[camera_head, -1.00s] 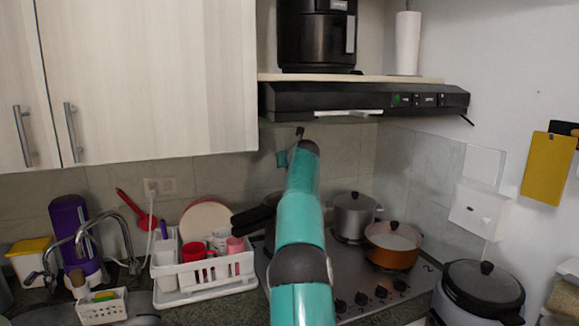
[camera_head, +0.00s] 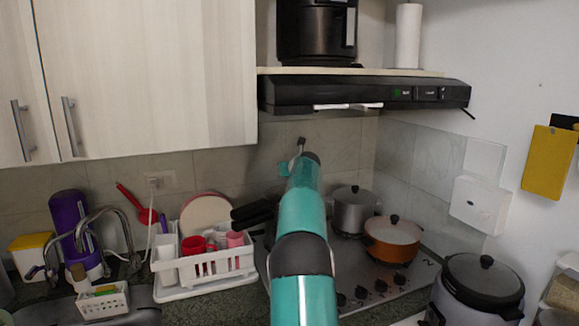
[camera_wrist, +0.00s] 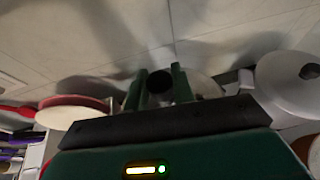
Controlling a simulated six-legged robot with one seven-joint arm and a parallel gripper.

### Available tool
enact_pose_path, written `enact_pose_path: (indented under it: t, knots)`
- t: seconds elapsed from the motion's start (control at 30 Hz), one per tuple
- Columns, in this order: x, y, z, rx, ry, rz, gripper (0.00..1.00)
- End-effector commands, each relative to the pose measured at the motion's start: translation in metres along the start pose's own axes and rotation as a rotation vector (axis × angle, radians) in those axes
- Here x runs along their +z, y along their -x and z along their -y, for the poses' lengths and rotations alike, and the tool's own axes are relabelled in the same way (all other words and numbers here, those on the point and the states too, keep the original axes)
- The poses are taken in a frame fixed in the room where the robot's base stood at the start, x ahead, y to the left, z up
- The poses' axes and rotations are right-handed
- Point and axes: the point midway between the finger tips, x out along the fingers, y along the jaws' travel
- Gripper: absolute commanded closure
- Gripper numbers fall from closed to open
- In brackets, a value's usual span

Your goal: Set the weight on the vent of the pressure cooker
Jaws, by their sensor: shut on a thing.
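In the wrist view my gripper (camera_wrist: 159,88) shows two dark green fingers, shut on a small black round piece, the weight (camera_wrist: 159,82). The fingers hide its sides. A dark pot with a long black handle (camera_head: 254,212), likely the pressure cooker, stands on the stove in the head view, mostly hidden behind my arm. Its vent cannot be made out. In the head view my arm reaches up and forward over the stove, and its own wrist hides most of the gripper.
A grey lidded pot (camera_head: 353,208) and an orange pan (camera_head: 393,240) stand on the stove to the right. A white dish rack (camera_head: 205,273) is to the left. The black range hood (camera_head: 365,94) hangs above. A large lidded cooker (camera_head: 481,280) stands at right.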

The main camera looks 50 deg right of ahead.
Motion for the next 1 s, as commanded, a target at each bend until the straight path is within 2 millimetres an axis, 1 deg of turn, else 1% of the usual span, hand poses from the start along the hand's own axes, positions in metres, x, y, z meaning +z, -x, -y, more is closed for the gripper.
enact_pose_path:
  t: [0.1, 0.37, 1.0]
  knots:
    - [-0.009, -0.003, 0.0, 0.0, -0.002, -0.001, 1.0]
    - [-0.008, -0.003, -0.001, 0.0, 0.0, 0.0, 1.0]
    - [-0.021, -0.009, -0.001, 0.0, 0.0, 0.0, 1.0]
